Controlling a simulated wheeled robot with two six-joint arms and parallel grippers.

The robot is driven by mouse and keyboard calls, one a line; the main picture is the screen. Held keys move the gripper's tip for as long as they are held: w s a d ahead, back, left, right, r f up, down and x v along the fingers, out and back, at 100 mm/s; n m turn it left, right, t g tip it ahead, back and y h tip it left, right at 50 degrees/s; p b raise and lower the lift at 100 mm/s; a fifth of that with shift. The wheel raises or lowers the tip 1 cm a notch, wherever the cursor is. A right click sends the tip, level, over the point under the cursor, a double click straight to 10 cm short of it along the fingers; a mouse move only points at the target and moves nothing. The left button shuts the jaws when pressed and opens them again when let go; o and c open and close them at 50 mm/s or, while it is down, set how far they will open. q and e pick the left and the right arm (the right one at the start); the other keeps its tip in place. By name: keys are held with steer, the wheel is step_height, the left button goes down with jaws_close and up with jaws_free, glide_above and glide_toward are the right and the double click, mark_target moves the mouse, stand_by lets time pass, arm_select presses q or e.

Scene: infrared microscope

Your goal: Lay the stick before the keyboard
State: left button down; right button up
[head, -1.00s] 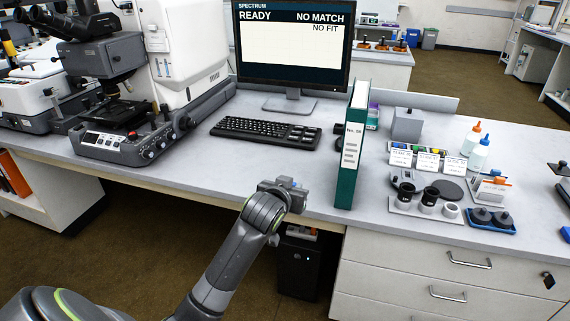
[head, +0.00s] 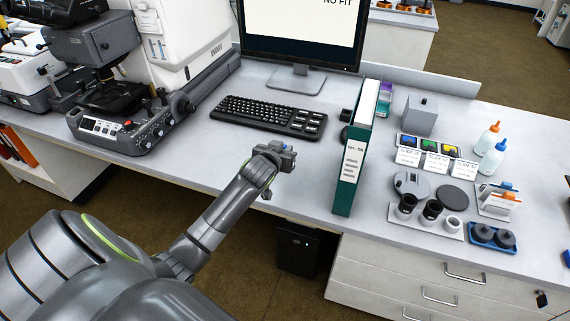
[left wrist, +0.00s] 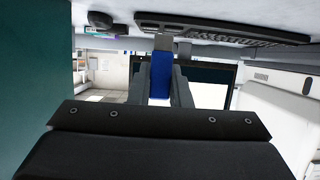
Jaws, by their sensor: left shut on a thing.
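The stick (left wrist: 161,76) is small and blue with a grey metal end, seen between the two fingers in the left wrist view. My left gripper (head: 286,155) is shut on it, over the front part of the desk. The black keyboard (head: 268,115) lies on the desk beyond the gripper, in front of the monitor. It also shows upside down at the top of the left wrist view (left wrist: 220,32). My right gripper is not in view.
A green binder (head: 350,165) stands upright close to the right of my left gripper. The microscope (head: 125,125) is at the left. Bottles, slides and eyepieces sit right of the binder. The desk (head: 205,160) is bare between microscope and gripper.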

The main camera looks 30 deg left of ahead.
arm_select(q)
steer(key=shift+f, duration=3.1)
steer(key=shift+f, duration=0.1)
steer(key=shift+f+b, duration=0.3)
steer(key=shift+b, duration=0.05)
steer(key=c, duration=1.3)
jaws_free()
steer(key=shift+c, duration=0.2)
steer(key=shift+r, duration=0.25)
steer(key=p+v, duration=0.1)
steer(key=v, duration=1.1)
steer(key=shift+r, duration=0.15)
